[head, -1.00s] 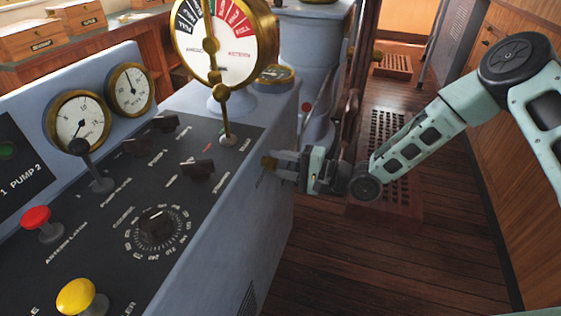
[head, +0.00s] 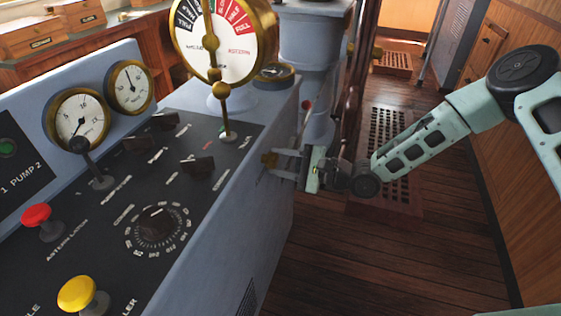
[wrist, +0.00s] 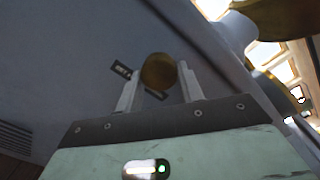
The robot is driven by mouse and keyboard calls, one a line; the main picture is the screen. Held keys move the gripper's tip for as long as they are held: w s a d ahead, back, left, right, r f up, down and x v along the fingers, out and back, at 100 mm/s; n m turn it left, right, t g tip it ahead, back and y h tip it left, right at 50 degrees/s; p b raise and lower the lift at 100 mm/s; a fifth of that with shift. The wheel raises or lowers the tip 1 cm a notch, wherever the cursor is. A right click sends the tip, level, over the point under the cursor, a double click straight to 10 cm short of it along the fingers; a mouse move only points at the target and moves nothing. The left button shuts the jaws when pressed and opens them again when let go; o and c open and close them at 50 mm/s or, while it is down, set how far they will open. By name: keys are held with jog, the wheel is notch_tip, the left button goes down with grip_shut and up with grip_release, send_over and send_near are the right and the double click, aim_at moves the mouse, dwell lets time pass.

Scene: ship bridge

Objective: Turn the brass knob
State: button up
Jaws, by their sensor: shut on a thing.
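The brass knob (wrist: 158,72) is a small round knob on the side of the blue-grey console. In the wrist view it sits between the two finger tips of my gripper (wrist: 158,88). In the head view the knob (head: 269,160) shows at the console's right side, at the tips of my gripper (head: 273,163). My gripper is shut on the knob, reaching in from the right. A small dark label plate (wrist: 122,70) is on the panel beside the knob, partly hidden by a finger. The knob's turn angle cannot be told.
The console top (head: 205,215) carries a dark rotary dial (head: 157,222), a red button (head: 37,215), a yellow button (head: 77,292) and gauges. A brass-rimmed telegraph (head: 225,40) stands behind the knob.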

jog(key=shift+f, duration=0.1)
jog(key=o, duration=1)
jog(key=b+v, duration=0.1)
jog(key=v, duration=1.6)
jog(key=shift+s+d, duration=0.1)
jog(key=shift+d, duration=0.1)
